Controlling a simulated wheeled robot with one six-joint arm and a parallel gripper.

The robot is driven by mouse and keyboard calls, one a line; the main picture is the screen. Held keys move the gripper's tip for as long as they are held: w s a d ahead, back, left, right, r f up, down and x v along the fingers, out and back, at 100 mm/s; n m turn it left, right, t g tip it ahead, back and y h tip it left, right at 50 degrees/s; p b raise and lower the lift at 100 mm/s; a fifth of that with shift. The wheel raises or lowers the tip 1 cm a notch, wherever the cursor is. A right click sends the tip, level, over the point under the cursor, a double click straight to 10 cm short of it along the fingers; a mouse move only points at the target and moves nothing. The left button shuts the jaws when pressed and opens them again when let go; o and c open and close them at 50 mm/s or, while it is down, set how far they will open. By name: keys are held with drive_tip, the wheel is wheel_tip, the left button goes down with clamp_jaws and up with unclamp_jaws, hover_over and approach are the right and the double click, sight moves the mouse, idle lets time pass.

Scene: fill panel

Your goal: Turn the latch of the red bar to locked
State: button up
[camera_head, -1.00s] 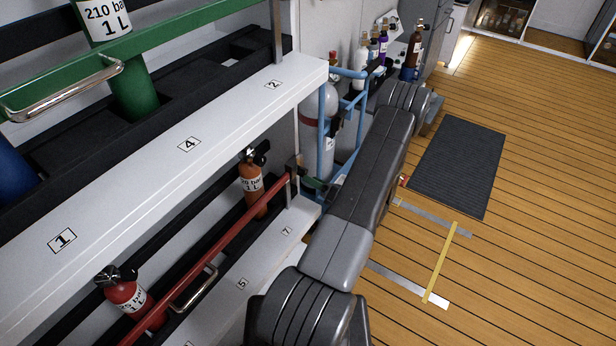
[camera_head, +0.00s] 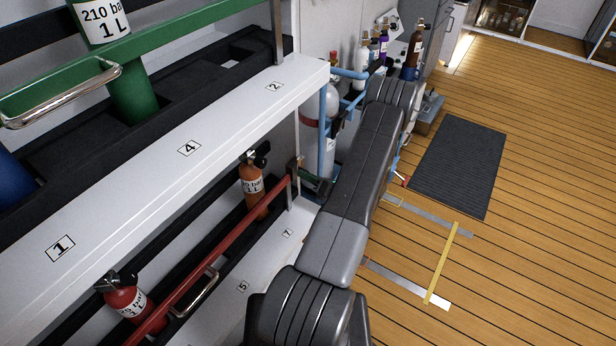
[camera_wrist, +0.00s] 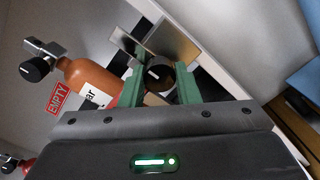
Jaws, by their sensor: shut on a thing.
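The red bar (camera_head: 225,243) runs slantwise along the front of the lower shelf in the head view, with a metal handle (camera_head: 195,297) on it. Its far end meets a metal bracket (camera_head: 294,176) on a post. In the wrist view a black round latch knob (camera_wrist: 158,77) with a short white mark sits beside a metal plate (camera_wrist: 172,42). My gripper (camera_wrist: 158,88) has its green fingers on both sides of the knob and is shut on it. In the head view my arm hides most of the gripper. Which latch setting the mark shows, I cannot tell.
An orange cylinder (camera_head: 252,185) and a red cylinder (camera_head: 127,300) stand behind the bar. The white upper shelf (camera_head: 130,190) with a green bar (camera_head: 180,42) lies above. A blue frame (camera_head: 350,105) with a grey cylinder stands beyond.

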drive_tip(key=shift+f+n+b, duration=0.1)
drive_tip(key=shift+n+b, duration=0.2)
drive_tip(key=shift+b, duration=0.1)
drive_tip(key=n+y+b, duration=0.1)
drive_tip(key=n+b, duration=1.7)
drive_tip(key=b, duration=0.1)
drive_tip(key=shift+b, duration=0.3)
drive_tip(key=o, duration=1)
drive_tip(key=shift+c, duration=0.2)
drive_tip(key=r+p+v, duration=0.1)
drive_tip(key=p+v, duration=0.1)
drive_tip(key=v, duration=1.1)
drive_tip(key=shift+d+f, duration=0.4)
drive_tip(key=shift+d, duration=0.05)
